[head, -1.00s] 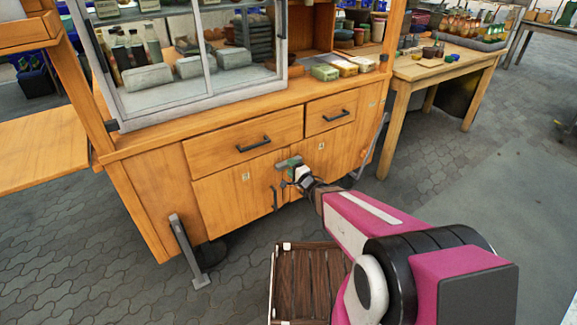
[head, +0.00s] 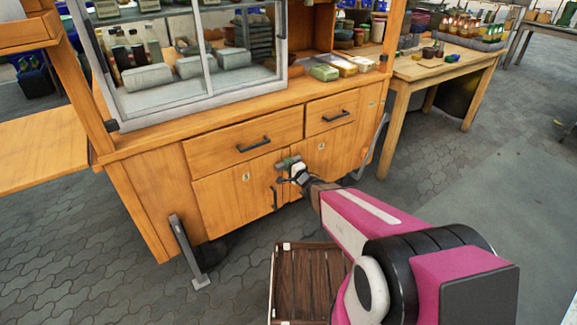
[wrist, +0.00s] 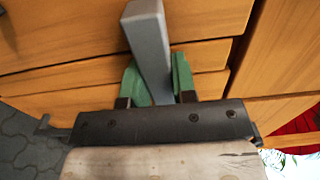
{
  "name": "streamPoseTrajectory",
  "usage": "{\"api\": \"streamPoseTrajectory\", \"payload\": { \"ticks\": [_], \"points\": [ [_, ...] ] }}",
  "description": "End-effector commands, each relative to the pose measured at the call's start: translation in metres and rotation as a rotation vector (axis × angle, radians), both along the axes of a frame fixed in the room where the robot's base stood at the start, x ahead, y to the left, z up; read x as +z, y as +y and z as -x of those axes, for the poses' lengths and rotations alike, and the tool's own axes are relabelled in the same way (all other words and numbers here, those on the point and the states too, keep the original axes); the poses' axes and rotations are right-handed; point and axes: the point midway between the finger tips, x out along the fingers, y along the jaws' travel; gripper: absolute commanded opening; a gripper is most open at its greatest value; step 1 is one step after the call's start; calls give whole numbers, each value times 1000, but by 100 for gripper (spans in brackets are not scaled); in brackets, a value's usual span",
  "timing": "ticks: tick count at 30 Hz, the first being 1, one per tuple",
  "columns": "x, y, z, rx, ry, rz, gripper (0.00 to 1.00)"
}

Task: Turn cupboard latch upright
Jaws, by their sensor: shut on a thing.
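The cupboard latch is a plain grey bar (wrist: 150,45) in the wrist view. It runs up from between my fingers, leaning slightly left in that picture. My gripper (wrist: 158,78) has green fingertips on both sides of the bar and is shut on it. In the head view my gripper (head: 288,164) is at the cupboard front (head: 228,192), near the inner edge of the left door below the drawers. The latch is too small and too covered by my gripper there to tell its exact angle.
Two drawers with dark handles (head: 253,145) sit above the doors. A dark door handle (head: 274,198) hangs just left below my gripper. A slatted wooden crate (head: 305,285) stands on the paving in front. A wooden table (head: 440,68) stands to the right.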

Motion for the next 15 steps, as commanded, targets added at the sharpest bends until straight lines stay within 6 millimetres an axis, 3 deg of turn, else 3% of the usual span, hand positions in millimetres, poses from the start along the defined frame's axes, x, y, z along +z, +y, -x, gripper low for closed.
{"api": "streamPoseTrajectory", "payload": {
  "ticks": [15],
  "points": [
    [-2,0,0,0,-167,248,2]
  ]
}}
